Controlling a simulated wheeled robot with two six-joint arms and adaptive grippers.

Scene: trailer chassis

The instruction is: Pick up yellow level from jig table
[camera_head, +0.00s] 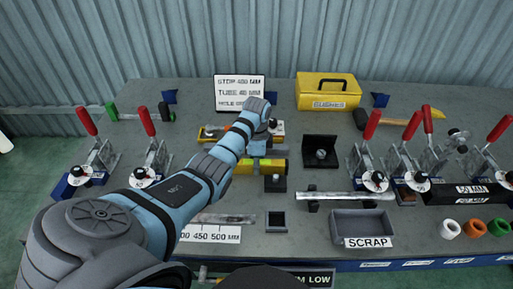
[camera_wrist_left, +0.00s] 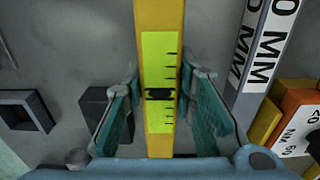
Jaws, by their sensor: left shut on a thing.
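The yellow level (camera_head: 272,167) with its bright green window lies across the middle of the jig table (camera_head: 330,232) in the head view. In the left wrist view the level (camera_wrist_left: 160,25) runs upright through the picture, between the fingers. My left gripper (camera_wrist_left: 162,85) is shut on the level around the green window. In the head view my left gripper (camera_head: 257,153) is mostly hidden by its own arm. I cannot tell whether the level is resting or slightly raised. My right gripper is not in view.
A yellow toolbox (camera_head: 328,92) and a white sign (camera_head: 239,92) stand at the back. Red-handled clamps (camera_head: 370,155) stand at both sides. A grey scrap tray (camera_head: 362,225) and a metal tube (camera_head: 345,196) are front right. A black block (camera_head: 275,184) sits close to the level.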

